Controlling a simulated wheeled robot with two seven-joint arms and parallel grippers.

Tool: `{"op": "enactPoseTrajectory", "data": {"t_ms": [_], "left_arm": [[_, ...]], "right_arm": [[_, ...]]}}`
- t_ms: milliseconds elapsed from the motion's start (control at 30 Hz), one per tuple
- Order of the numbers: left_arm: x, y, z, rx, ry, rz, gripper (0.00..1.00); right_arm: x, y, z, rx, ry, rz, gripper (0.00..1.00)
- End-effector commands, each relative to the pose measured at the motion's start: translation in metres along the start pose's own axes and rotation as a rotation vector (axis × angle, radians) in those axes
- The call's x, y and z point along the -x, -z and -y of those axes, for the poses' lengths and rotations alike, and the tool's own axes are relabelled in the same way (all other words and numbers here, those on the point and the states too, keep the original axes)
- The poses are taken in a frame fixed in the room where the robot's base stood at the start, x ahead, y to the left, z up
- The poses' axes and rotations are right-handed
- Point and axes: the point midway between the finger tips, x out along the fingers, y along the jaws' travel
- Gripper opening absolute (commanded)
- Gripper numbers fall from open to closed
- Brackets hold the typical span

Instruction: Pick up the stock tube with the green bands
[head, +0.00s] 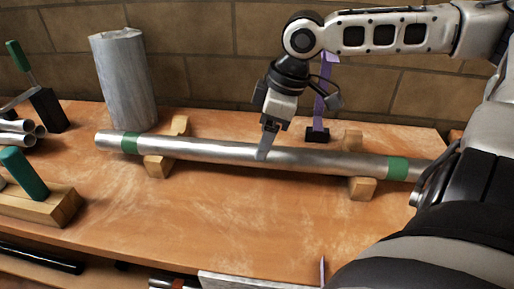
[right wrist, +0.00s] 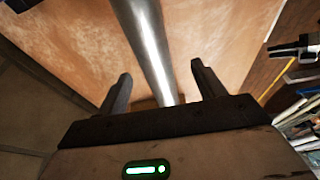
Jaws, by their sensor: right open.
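The stock tube (head: 210,150) is a long silver metal tube with a green band near each end. It lies across two wooden cradles, the left one (head: 160,163) and the right one (head: 362,187). My right gripper (head: 264,150) points down at the middle of the tube. In the right wrist view the tube (right wrist: 147,40) runs between the two open fingers of this gripper (right wrist: 160,88), with gaps on both sides. The fingers do not appear closed on it. My left gripper does not show.
A grey cylinder (head: 124,80) stands behind the tube's left end. A purple strip on a black base (head: 317,135) stands behind the tube. A wooden block with a green handle (head: 28,178) and several small tubes (head: 18,130) are at left. The front middle of the bench (head: 200,220) is clear.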

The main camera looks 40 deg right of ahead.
Motion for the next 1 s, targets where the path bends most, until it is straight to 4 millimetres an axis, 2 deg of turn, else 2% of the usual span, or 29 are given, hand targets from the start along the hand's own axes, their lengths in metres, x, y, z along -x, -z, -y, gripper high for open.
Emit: {"op": "enactPoseTrajectory", "data": {"t_ms": [167,500,800,867,1000], "left_arm": [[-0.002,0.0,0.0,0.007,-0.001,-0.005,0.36],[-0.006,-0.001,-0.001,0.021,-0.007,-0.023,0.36],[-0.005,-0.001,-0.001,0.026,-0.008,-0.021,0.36],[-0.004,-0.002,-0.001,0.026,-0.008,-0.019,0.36],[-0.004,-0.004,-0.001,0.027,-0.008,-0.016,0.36]], "right_arm": [[-0.011,-0.001,-0.001,0.0,0.0,0.001,0.69],[-0.055,-0.003,-0.007,0.001,0.0,0.003,0.69],[-0.058,-0.001,-0.008,0.001,-0.001,-0.002,0.69],[-0.058,-0.001,-0.008,0.0,-0.001,-0.002,0.55],[-0.058,-0.002,-0.008,0.0,-0.001,-0.001,0.16]]}}
